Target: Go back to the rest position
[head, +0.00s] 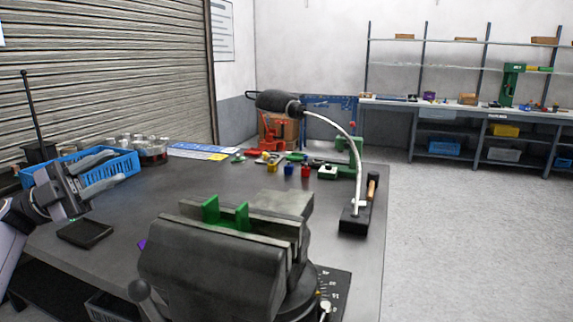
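My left gripper (116,167) comes in from the left edge. Its two grey fingers point right and stand apart, with nothing seen between them. They overlap the blue crate (128,163) in the picture; I cannot tell whether they touch it. A small black tray (85,233) lies on the table just below the gripper. My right gripper is not in view. No copper coil can be made out.
A large dark vise (212,272) with green jaw pieces (242,215) fills the front of the grey table (335,270). A lamp (355,217) stands at the right edge. Small coloured blocks (289,169) and tools lie at the back. Open floor lies to the right.

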